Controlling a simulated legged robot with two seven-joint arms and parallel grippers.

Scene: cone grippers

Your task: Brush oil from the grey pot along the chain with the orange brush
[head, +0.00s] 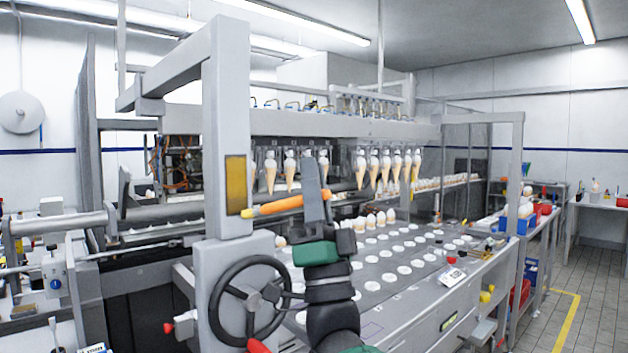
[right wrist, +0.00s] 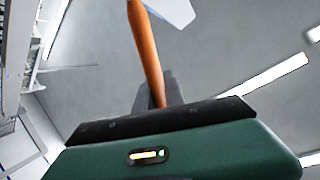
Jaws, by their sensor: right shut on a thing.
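My right gripper (head: 314,192) is raised in the middle of the head view, in front of the cone machine. It is shut on the orange brush (head: 285,205). The brush points left and lies nearly level, with a yellow end close to the grey upright post in the picture. In the right wrist view the brush's orange handle (right wrist: 148,50) rises from between the fingers and runs out at the top edge. I cannot make out the grey pot or the chain for certain. My left gripper is not in view.
A grey post (head: 228,130) and a black handwheel (head: 250,300) stand left of my right arm. Cones (head: 365,168) hang in rows from the machine behind. A plate with white round spots (head: 400,268) lies to the right. Tiled floor (head: 585,290) is clear at far right.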

